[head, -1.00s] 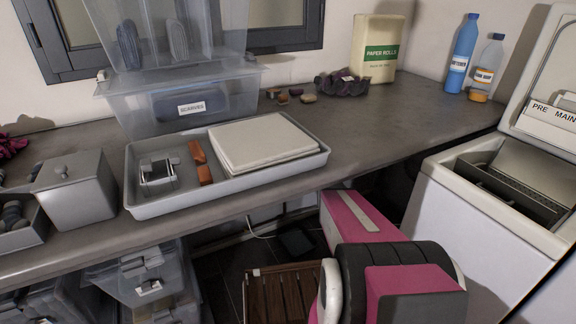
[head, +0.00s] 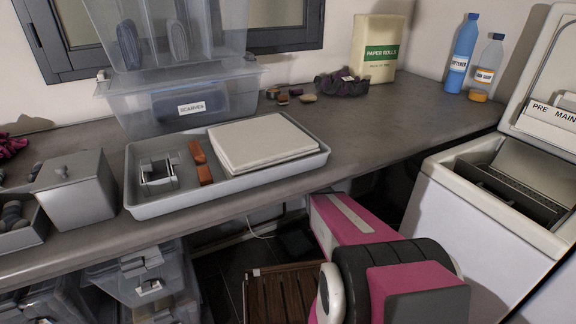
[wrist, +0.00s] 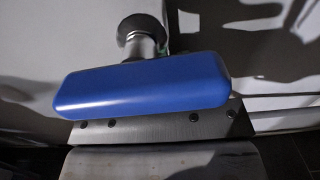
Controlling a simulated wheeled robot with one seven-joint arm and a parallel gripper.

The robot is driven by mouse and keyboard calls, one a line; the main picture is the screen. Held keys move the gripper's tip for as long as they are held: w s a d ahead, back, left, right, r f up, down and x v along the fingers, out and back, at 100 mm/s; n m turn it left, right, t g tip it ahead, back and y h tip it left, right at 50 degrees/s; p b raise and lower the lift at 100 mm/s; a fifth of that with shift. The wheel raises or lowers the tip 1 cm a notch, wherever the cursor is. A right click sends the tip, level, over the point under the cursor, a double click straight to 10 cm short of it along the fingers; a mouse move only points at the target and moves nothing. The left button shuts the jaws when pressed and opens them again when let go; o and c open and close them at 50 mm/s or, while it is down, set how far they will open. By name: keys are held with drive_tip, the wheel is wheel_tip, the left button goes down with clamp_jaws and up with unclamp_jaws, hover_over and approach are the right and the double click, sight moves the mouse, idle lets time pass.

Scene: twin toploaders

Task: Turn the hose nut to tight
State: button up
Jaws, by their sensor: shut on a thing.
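In the wrist view, my gripper (wrist: 142,88) shows as a wide blue finger pad in front of a grey plate with several dark bolts. A round dark-ended metal fitting with a narrower bright neck, which looks like the hose nut (wrist: 140,30), stands right behind the blue pad. Its lower part is hidden by the pad. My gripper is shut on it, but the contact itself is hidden. How far the nut is turned cannot be told. The head view shows neither the nut nor my gripper, only my pink and black arm at bottom centre-right.
A grey counter (head: 400,112) holds a grey tray (head: 150,208), clear bins and bottles (head: 463,55). An open white toploader (head: 470,215) stands at right. Under the counter are clear drawers (head: 137,280) and a slatted wooden stool (head: 283,292). In the wrist view, pale panels lie around the fitting.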

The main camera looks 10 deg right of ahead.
drive_tip(key=shift+m+t+h, duration=0.3)
drive_tip(key=shift+m+h, duration=0.5)
drive_tip(key=shift+h, duration=0.4)
drive_tip(key=shift+m+h, duration=0.3)
drive_tip(key=shift+h, duration=0.2)
drive_tip(key=o, duration=0.9)
drive_tip(key=shift+s, duration=0.1)
drive_tip(key=s, duration=0.3)
drive_tip(key=s+d, duration=0.1)
drive_tip(key=s, duration=0.6)
drive_tip(key=shift+s+d, duration=0.15)
drive_tip(key=shift+s, duration=0.15)
